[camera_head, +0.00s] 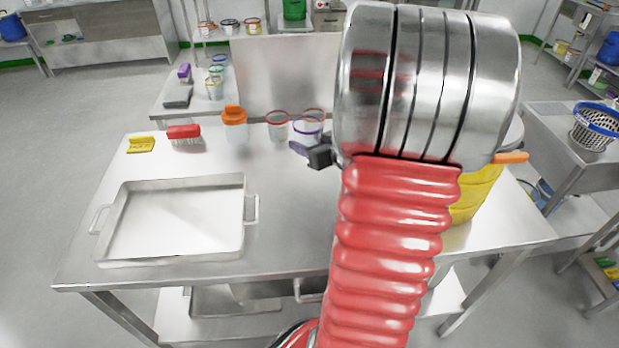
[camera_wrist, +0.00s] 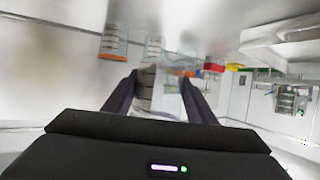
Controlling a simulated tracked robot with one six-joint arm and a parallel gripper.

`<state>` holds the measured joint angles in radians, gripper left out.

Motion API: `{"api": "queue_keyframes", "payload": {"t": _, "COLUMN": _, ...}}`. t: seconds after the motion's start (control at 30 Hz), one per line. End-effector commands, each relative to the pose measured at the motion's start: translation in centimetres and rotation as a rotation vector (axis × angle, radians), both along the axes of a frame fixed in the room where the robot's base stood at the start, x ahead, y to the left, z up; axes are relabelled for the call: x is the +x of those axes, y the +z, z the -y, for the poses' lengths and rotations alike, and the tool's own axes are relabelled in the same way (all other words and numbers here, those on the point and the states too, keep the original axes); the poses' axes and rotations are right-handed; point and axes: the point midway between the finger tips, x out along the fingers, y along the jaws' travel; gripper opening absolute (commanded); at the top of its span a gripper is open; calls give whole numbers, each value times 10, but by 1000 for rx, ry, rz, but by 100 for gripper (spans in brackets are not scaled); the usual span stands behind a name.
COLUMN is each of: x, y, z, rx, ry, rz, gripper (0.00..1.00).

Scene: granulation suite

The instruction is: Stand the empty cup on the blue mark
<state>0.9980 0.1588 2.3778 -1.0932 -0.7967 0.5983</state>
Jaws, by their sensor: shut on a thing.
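My gripper (camera_wrist: 160,103) is shut on a clear cup (camera_wrist: 169,98) with faint markings, seen between the two dark fingers in the wrist view. In the head view my gripper (camera_head: 308,152) is partly hidden behind my arm, at a clear cup with a purple-blue rim (camera_head: 308,130), seemingly the same cup. A red-rimmed clear cup (camera_head: 278,127) stands just left of it, and another red rim (camera_head: 315,114) shows behind. I cannot tell what the cups contain. I cannot make out a blue mark in either view; my arm hides part of the table.
A shallow metal tray (camera_head: 250,225) takes up the table's left side. An orange-topped bottle (camera_head: 235,125), a red brush (camera_head: 184,132) and a yellow brush (camera_head: 141,145) stand along the back. A yellow container (camera_head: 474,198) is half hidden behind my arm. The table's middle, right of the tray, looks clear.

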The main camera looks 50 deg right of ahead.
Motion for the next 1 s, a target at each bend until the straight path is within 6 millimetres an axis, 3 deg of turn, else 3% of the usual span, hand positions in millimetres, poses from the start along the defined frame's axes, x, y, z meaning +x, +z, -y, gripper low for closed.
{"api": "queue_keyframes", "payload": {"t": 0.37, "x": -1, "y": -2, "z": 1, "rx": 0, "ry": 0, "rz": 0, "gripper": 0}}
{"api": "queue_keyframes", "payload": {"t": 0.8, "x": -1, "y": -52, "z": 0, "rx": 3, "ry": -1, "rz": -2, "gripper": 0}}
{"api": "queue_keyframes", "payload": {"t": 1.0, "x": 0, "y": -59, "z": 1, "rx": 0, "ry": 0, "rz": 1, "gripper": 0}}
